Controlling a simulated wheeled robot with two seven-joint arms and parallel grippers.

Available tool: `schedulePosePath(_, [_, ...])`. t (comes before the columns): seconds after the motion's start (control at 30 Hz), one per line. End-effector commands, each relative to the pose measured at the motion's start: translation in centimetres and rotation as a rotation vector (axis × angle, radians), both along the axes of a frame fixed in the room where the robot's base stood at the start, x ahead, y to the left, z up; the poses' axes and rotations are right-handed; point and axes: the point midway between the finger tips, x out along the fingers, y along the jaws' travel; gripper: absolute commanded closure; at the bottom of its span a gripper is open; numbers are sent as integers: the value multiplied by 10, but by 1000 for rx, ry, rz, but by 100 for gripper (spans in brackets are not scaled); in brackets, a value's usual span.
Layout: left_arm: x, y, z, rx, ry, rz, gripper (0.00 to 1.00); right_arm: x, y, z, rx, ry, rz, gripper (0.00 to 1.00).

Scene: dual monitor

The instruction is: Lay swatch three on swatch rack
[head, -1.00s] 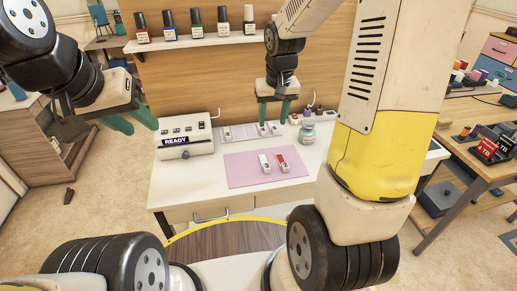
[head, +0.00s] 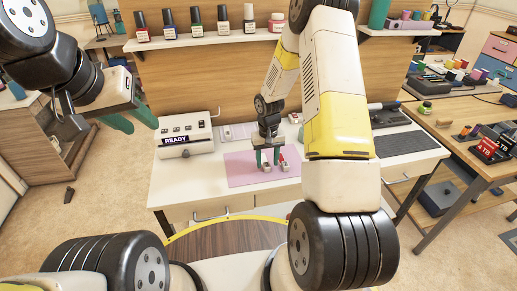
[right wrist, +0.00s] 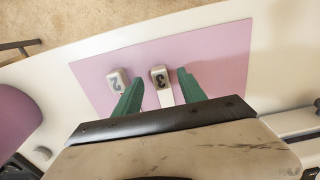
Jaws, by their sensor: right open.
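Swatch three (right wrist: 160,76), a small pale piece with a dark 3 on its end, lies on the pink mat (right wrist: 220,60). In the head view it is the left one of two swatches (head: 266,168). My right gripper (head: 267,160) is open over the mat, pointing down, with one green finger on each side of swatch three. Contact cannot be told. Swatch two (right wrist: 117,79) lies beside it, just outside the fingers, and looks red in the head view (head: 284,164). The swatch rack (head: 232,132) is behind the mat, partly hidden by my right arm. My left gripper (head: 132,121) is open and empty, left of the desk.
A white machine with a READY display (head: 187,139) stands left of the rack. Several nail polish bottles (head: 196,22) stand on the shelf above. A dark grey pad (head: 405,143) lies on the desk's right. The mat's left part is clear.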

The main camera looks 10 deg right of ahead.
Motion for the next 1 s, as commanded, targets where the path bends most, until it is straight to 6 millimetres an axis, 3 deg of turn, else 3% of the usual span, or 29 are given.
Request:
schedulePosePath(0.13, [0,0,0,0,0,0,64,0,0,-17,0,1,1,52])
schedulePosePath(0.4, [0,0,0,0,0,0,64,0,0,-20,0,-1,1,52])
schedulePosePath(0.67, [0,0,0,0,0,0,64,0,0,-20,0,-1,1,100])
schedulePosePath(1.0, [0,0,0,0,0,0,64,0,0,-19,0,-1,1,100])
